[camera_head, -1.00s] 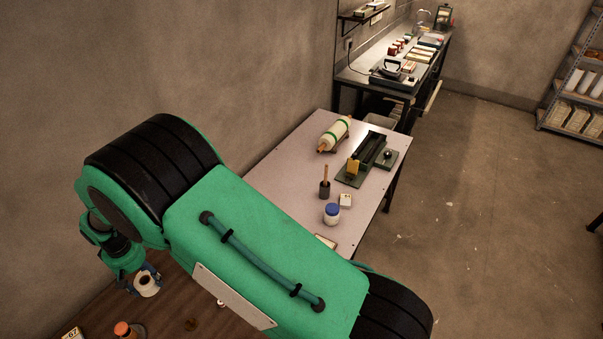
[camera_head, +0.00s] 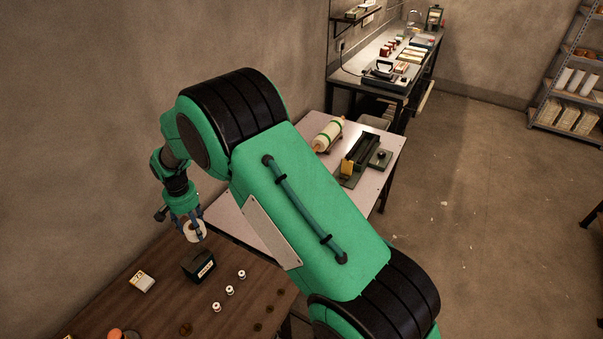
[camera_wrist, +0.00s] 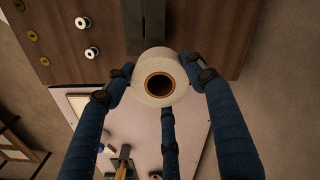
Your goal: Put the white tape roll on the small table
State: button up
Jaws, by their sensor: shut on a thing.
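The white tape roll (camera_head: 195,231) is held in my gripper (camera_head: 188,216), in the air above the back of the wooden table. The wrist view shows the roll (camera_wrist: 160,76) end-on, with its brown core facing the camera. The blue fingers of my gripper (camera_wrist: 162,88) are shut around it. The pale-topped table (camera_head: 233,222) stands behind the wooden one, partly hidden by my arm. In the wrist view its pale top (camera_wrist: 190,132) lies below and beyond the roll.
The wooden table (camera_head: 215,322) carries a black box (camera_head: 198,266), a small white box (camera_head: 142,281) and several spools (camera_head: 230,290). On the pale table are a roller (camera_head: 328,134) and a dark device (camera_head: 355,160). The wall is close on the left.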

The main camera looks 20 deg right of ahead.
jog(key=w+d+m, duration=0.4)
jog(key=w+d, duration=0.1)
jog(key=d, duration=0.5)
jog(key=w+d+m, duration=0.4)
jog(key=d, duration=0.6)
jog(key=f, duration=1.2)
jog(key=a+f, duration=0.1)
jog(key=f, duration=0.4)
jog(key=shift+f+b, duration=0.3)
jog(key=shift+f, duration=0.1)
jog(key=shift+w, duration=0.1)
jog(key=b, duration=0.1)
send_over(241, 215)
jog(key=shift+f, duration=0.75)
jog(key=shift+f, duration=1.7)
jog(key=shift+f+b, duration=0.15)
jog(key=shift+b, duration=0.15)
